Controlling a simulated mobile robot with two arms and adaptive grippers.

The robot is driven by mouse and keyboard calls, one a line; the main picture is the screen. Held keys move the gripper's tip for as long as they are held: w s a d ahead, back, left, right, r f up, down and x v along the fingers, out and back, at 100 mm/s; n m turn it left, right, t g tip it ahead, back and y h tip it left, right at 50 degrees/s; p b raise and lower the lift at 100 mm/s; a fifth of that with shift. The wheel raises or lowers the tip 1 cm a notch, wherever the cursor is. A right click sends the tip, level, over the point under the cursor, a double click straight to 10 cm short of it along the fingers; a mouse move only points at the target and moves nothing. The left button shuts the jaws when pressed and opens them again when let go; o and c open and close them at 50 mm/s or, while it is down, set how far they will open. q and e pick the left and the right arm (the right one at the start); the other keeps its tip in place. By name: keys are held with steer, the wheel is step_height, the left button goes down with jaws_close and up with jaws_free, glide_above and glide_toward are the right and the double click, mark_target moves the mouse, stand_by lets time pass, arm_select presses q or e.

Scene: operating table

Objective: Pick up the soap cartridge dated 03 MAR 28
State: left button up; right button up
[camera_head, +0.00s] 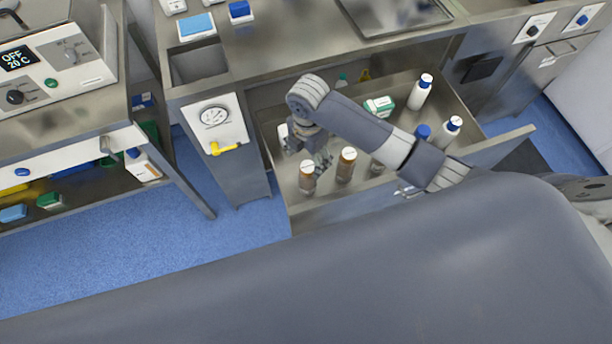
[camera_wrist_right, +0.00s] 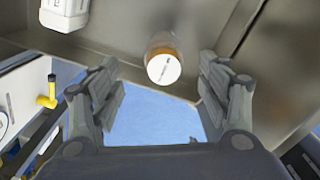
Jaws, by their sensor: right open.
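Several amber-brown cylinders with pale round tops stand in the open drawer (camera_head: 490,150). One cylinder (camera_head: 307,180) is at the drawer's left end, and another (camera_head: 346,166) is just right of it. Any date on them is too small to read, so I cannot tell which is the 03 MAR 28 cartridge. My right gripper (camera_head: 318,160) is open above the left end of the drawer. In the right wrist view its fingers (camera_wrist_right: 160,80) are spread, and one cylinder (camera_wrist_right: 163,66) shows ahead between them, with small dark print on its top. My left gripper is not in view.
White bottles with blue caps (camera_head: 419,93) and a green-and-white box (camera_head: 379,106) are in the drawer. A white container (camera_wrist_right: 64,12) shows upper left in the wrist view. A gauge panel with a yellow handle (camera_head: 222,122) is left of the drawer. Blue floor (camera_head: 130,240) lies left.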

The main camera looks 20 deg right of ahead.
mark_target(308, 167)
steer(key=f, duration=0.3)
steer(key=shift+s+f, duration=0.2)
steer(key=shift+s, duration=0.15)
steer(key=shift+a+f+p, duration=0.1)
steer(key=shift+f+p, duration=0.45)
steer(key=shift+f, duration=2.35)
steer(key=shift+c, duration=0.6)
steer(key=c, duration=1.3)
